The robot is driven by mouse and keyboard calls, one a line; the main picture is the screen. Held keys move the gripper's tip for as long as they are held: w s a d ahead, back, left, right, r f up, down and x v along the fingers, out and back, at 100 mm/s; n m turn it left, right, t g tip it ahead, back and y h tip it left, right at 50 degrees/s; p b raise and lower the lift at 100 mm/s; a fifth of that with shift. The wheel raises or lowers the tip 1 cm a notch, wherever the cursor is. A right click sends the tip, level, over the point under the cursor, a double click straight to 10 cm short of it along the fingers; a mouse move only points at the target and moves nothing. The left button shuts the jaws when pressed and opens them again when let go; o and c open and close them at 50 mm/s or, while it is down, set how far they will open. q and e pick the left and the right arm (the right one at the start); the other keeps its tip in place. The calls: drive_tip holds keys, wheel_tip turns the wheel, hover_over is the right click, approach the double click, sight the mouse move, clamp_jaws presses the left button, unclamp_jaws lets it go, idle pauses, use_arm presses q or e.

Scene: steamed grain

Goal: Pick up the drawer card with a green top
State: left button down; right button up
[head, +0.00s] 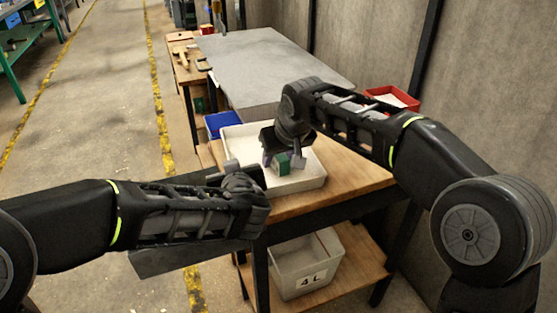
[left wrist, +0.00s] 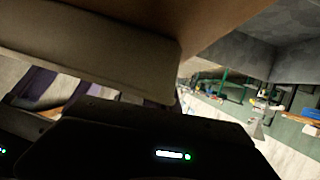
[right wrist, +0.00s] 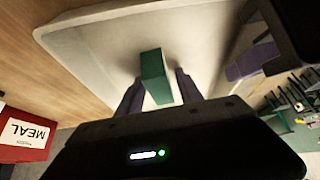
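The green-topped drawer card shows as a small green block (head: 283,164) over the white tray (head: 312,182) in the head view. In the right wrist view the green block (right wrist: 154,76) stands between the two purple fingers of my right gripper (right wrist: 158,88). These fingers are close together on either side of it and look shut on it. Whether its base touches the tray floor is unclear. My left gripper (head: 232,168) is at the tray's left side. In the left wrist view its purple fingers (left wrist: 97,95) are wide apart, with a pale wall, apparently the tray's, close in front.
A blue bin (head: 222,122) and a red bin (head: 392,97) stand beyond the tray. A red MEAL box (right wrist: 22,134) shows in the right wrist view. A grey bin (head: 307,262) sits on the lower shelf. A grey-topped table (head: 262,62) is behind, with a wall at right.

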clamp_jaws()
idle(0.5)
wheel_tip(320, 180, up, 10)
drive_tip(key=shift+r, duration=0.1)
idle(0.4)
use_arm(q)
drive_tip(key=c, duration=2.1)
unclamp_jaws()
drive_tip(key=o, duration=0.5)
drive_tip(key=v, duration=1.2)
